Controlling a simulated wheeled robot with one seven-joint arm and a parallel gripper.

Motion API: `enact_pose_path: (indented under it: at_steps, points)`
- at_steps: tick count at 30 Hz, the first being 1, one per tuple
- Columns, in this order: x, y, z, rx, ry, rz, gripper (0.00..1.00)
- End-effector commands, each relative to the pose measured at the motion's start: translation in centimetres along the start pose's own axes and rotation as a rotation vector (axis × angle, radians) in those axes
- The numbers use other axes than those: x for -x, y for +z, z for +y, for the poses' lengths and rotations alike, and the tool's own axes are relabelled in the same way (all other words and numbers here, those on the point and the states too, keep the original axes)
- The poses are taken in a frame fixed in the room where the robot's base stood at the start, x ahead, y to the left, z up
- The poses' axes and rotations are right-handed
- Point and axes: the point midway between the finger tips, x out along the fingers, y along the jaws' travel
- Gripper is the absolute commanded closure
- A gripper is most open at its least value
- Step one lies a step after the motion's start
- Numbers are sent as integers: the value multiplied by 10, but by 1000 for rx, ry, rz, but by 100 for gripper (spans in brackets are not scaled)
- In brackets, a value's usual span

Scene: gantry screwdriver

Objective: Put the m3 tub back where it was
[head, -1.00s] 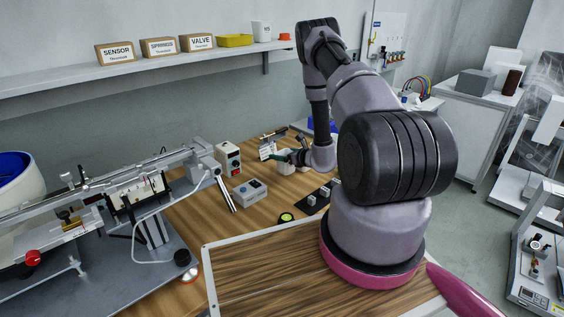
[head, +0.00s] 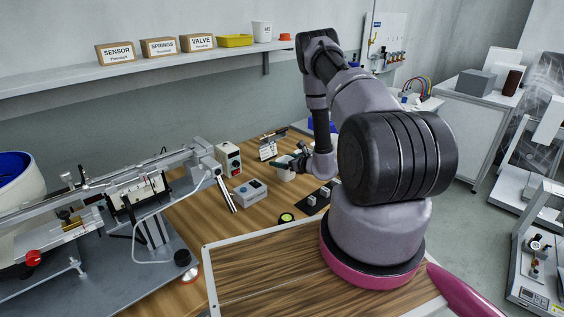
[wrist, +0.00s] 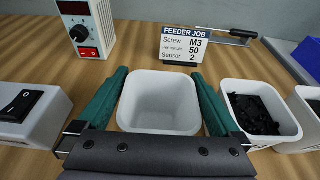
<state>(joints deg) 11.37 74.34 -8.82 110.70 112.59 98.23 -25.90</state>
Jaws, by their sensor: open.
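A white square tub (wrist: 160,103) stands on the wooden bench between the two green fingers of my gripper (wrist: 158,88) in the wrist view. It looks empty inside and no label shows on it. The fingers lie along its left and right sides, open; I cannot tell whether they touch it. In the head view my gripper (head: 287,162) is low over the bench, with the white tub (head: 285,175) partly hidden under it. A second white tub (wrist: 226,88) holding dark small parts stands just to the right, and part of another white tub (wrist: 308,96) shows at the right edge.
A job card (wrist: 186,44) reading screw M3 stands behind the tubs. A control box with a dial (wrist: 86,28) is at the back left and a switch box (wrist: 22,112) at the left. A blue bin (wrist: 308,55) is at the far right.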

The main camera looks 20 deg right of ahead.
Motion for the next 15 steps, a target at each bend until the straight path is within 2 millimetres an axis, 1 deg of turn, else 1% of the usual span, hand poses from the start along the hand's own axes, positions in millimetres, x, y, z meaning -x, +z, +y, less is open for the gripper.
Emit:
enact_pose_path:
  at_steps: [9, 12, 15]
  points:
    - [67, -1, -2, -5, -5, 3, 0]
    - [86, -1, -2, -4, -4, 2, 0]
    - [100, 0, -1, -4, -4, 1, 0]
